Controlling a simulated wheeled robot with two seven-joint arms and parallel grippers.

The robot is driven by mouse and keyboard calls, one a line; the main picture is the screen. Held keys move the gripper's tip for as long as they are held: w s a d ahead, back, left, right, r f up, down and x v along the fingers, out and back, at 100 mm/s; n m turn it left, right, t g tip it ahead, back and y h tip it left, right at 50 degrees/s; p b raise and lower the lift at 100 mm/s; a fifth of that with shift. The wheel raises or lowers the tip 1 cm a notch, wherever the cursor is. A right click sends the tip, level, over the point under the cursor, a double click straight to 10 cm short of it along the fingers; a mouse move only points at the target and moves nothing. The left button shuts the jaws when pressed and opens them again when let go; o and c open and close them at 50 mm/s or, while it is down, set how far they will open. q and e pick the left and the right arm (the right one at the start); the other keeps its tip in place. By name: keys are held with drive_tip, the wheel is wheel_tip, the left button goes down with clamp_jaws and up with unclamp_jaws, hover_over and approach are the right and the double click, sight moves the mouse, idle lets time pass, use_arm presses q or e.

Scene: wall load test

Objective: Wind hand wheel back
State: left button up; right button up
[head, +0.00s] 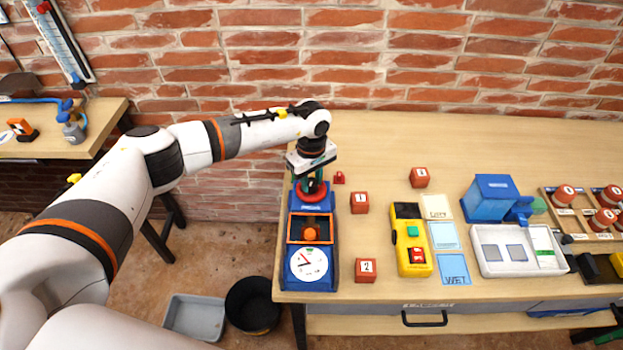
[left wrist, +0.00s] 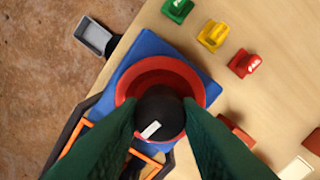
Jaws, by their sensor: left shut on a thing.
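The red hand wheel (head: 309,196) sits on the back end of a blue test device (head: 291,273) on the table. In the left wrist view the red wheel (left wrist: 160,66) is a round rim with a black hub or knob (left wrist: 158,104) inside it, which carries a white mark. My left gripper (head: 311,184) points down over the wheel. Its two green fingers (left wrist: 160,112) are shut on the black knob, one on each side. The fingers hide part of the wheel. A white dial (head: 308,264) with a red hand is at the device's front. My right gripper is not in view.
An orange-framed bay (head: 310,230) lies between wheel and dial. Red numbered blocks (head: 359,203) and a yellow device (head: 410,242) stand to the right. A small red piece (head: 339,178) stands close beside the wheel. A brick wall rises behind the table.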

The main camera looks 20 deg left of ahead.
use_arm(q)
drive_tip(key=n+b, duration=0.2)
drive_tip(key=n, duration=0.1)
drive_tip(key=shift+f, duration=0.15)
drive_tip(key=n+b, duration=0.3)
drive_tip(key=n, duration=0.2)
drive_tip(key=shift+n, duration=0.3)
drive_tip(key=n+b, duration=0.2)
drive_tip(key=n, duration=0.2)
drive_tip(key=n+b, duration=0.1)
drive_tip(key=n, duration=0.4)
drive_tip(key=shift+b, duration=0.35)
drive_tip(key=n+b, duration=0.1)
drive_tip(key=n, duration=0.3)
drive_tip(key=shift+n, duration=0.3)
drive_tip(key=n, duration=1)
drive_tip(key=shift+r+n, duration=0.2)
drive_tip(key=shift+n, duration=2.7)
